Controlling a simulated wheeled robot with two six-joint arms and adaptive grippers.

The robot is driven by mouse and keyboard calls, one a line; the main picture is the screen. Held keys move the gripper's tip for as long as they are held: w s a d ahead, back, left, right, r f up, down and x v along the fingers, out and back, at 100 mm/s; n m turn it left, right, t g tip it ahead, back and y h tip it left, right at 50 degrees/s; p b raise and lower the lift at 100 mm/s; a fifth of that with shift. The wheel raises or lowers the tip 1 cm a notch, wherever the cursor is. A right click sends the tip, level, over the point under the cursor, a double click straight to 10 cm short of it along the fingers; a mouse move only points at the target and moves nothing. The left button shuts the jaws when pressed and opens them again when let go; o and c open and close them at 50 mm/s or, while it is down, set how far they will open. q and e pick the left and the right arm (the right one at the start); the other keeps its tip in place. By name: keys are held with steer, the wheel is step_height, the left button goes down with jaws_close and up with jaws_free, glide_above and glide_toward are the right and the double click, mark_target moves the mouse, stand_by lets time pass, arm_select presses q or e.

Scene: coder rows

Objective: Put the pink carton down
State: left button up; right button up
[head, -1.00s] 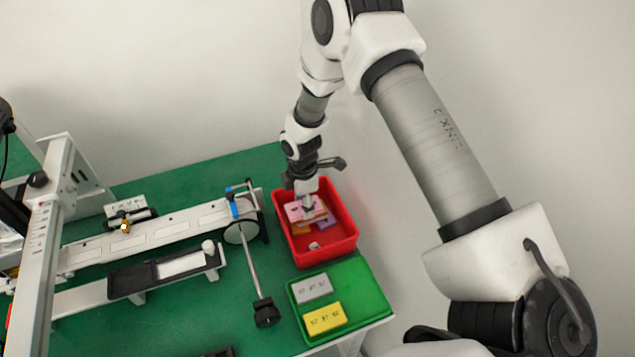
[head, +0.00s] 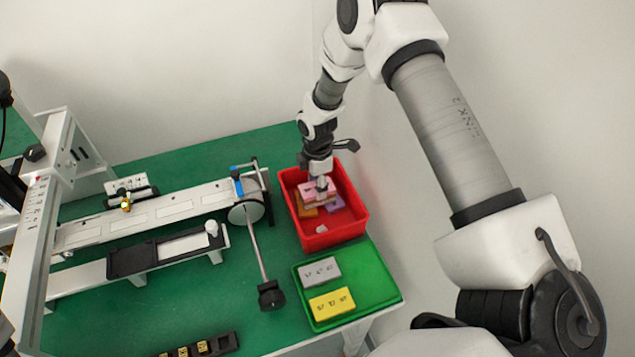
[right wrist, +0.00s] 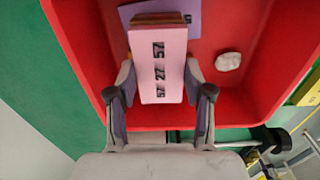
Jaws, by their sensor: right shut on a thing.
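The pink carton (right wrist: 158,70) has dark printed numbers on its face. My right gripper (right wrist: 160,92) is shut on it, one finger on each side, over the red bin (head: 348,226). In the head view the pink carton (head: 312,188) shows just below the right gripper (head: 321,184). A purple carton (head: 336,204) and an orange carton (head: 306,211) lie in the bin beneath or beside it. I cannot tell whether the pink carton touches them. My left gripper is not in view.
A small white lump (right wrist: 228,61) lies on the bin floor. A green tray (head: 372,279) in front of the bin holds a grey carton (head: 319,272) and a yellow carton (head: 332,303). A conveyor rig (head: 160,219) with a disc and rod stands left of the bin.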

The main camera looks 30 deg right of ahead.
steer(key=o, duration=0.4)
steer(key=shift+f, duration=0.15)
steer(key=o, duration=0.4)
steer(key=shift+w, duration=0.1)
step_height(320, 180, up, 13)
steer(key=p, duration=0.9)
steer(key=shift+p, duration=0.35)
